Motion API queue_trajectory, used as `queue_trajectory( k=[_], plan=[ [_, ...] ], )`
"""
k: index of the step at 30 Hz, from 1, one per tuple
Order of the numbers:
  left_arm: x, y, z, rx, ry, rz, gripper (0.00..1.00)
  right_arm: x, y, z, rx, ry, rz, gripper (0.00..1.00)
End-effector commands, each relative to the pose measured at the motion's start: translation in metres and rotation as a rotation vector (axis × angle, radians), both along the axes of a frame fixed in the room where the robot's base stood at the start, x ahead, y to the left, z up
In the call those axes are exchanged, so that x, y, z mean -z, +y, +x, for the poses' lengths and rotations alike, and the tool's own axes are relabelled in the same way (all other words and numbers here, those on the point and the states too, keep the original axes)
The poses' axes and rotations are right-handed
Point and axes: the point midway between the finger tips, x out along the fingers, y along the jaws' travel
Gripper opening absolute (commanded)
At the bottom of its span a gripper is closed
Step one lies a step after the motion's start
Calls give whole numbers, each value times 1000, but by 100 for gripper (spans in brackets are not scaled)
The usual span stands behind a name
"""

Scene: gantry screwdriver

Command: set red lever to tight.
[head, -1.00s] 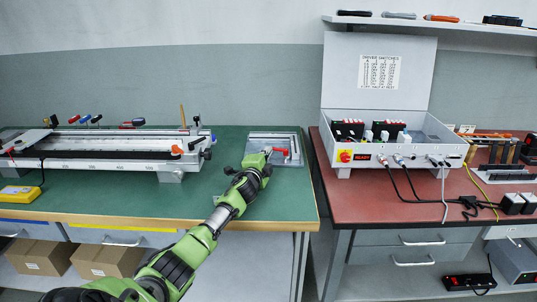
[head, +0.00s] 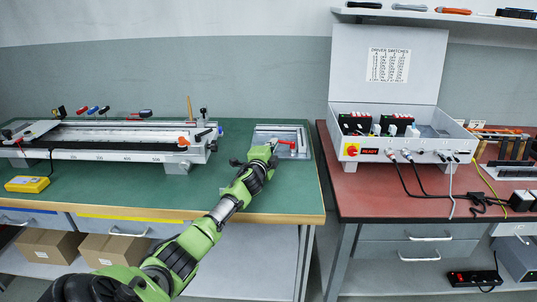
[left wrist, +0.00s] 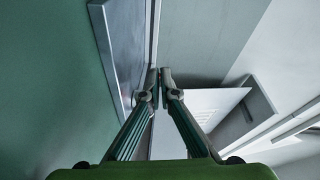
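A red lever (head: 287,143) shows on a shallow grey metal tray (head: 262,128) at the right end of the green bench. Its outline is small and partly hidden by my gripper, so I cannot read its setting. My left gripper (head: 272,146) is over the tray, just left of the red lever; I cannot tell whether it touches it. In the left wrist view its two fingertips (left wrist: 160,82) are together with nothing seen between them. A strip of the tray edge (left wrist: 106,45) shows there beside the fingers, but no red lever. My right gripper is out of view.
A long gantry rig (head: 110,153) with several coloured handles stands on the left of the green bench (head: 110,195). A yellow meter (head: 27,184) lies in front. An open control box (head: 400,150) with cables stands on the red bench (head: 365,200) at right.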

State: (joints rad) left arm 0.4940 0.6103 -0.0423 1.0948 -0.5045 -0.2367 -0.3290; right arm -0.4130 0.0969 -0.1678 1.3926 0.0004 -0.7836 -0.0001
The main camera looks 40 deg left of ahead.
Motion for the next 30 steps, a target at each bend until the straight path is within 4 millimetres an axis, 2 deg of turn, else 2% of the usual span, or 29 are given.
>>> queue_trajectory(
  k=[1,21,30],
  plan=[
    [-6,3,-5,-7,-6,5,0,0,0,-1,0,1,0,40],
    [-4,-44,-86,5,2,-1,0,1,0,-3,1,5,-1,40],
    [-4,-53,-104,6,2,-2,0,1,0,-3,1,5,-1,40]
  ],
)
